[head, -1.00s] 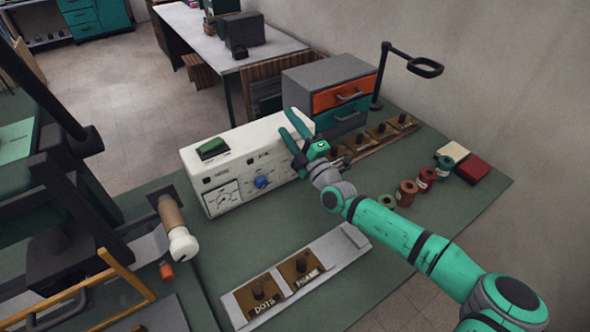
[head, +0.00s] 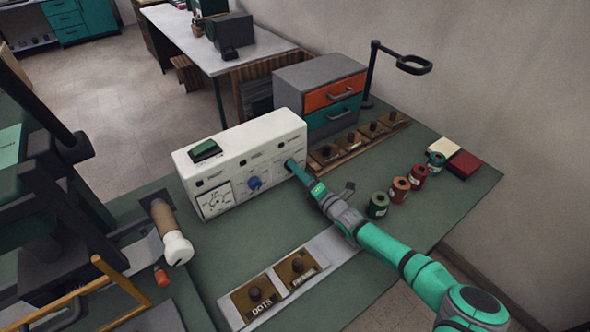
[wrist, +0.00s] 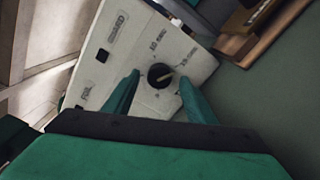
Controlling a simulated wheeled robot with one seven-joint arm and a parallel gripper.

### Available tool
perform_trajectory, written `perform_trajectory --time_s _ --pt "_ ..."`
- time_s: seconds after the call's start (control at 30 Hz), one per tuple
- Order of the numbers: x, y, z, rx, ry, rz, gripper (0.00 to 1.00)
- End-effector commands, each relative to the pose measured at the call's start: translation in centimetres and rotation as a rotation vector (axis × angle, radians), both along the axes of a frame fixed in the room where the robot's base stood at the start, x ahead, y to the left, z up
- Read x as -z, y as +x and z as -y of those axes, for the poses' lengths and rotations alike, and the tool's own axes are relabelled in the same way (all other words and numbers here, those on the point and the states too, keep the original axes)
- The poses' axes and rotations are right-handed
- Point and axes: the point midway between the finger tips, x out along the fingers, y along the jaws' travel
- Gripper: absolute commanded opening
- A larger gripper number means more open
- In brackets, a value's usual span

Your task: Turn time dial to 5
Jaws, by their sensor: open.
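The white control box (head: 228,157) stands on the green table. In the wrist view the time dial (wrist: 160,77) is a round black knob with a pale pointer on the box's front panel. The pointer is turned towards the right-hand printed mark, which looks like 15; a mark like 10 is above it, and the mark below is too small to read surely. My gripper (wrist: 160,80) is open, with one green finger on each side of the dial. I cannot tell whether the fingers touch it. In the head view my gripper (head: 291,165) hides the dial.
A blue knob (head: 254,183) and a square gauge (head: 217,200) are left of my gripper on the panel. Stamp blocks (head: 327,155) and a drawer unit (head: 320,92) stand at right. Several spools (head: 400,189) are near my arm.

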Motion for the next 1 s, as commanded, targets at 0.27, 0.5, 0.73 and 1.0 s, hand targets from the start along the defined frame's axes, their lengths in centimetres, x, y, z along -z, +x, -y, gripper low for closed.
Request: perform_trajectory --time_s 0.27,0.5,0.73,1.0 --pt "0.0 1.7 -1.3 -0.001 0.0 0.0 0.51" --pt "0.0 1.7 -1.3 -0.001 0.0 0.0 0.51" --pt "0.0 1.7 -1.3 -0.001 0.0 0.0 0.1" --pt "0.0 1.7 -1.3 0.0 -0.022 0.014 0.1"
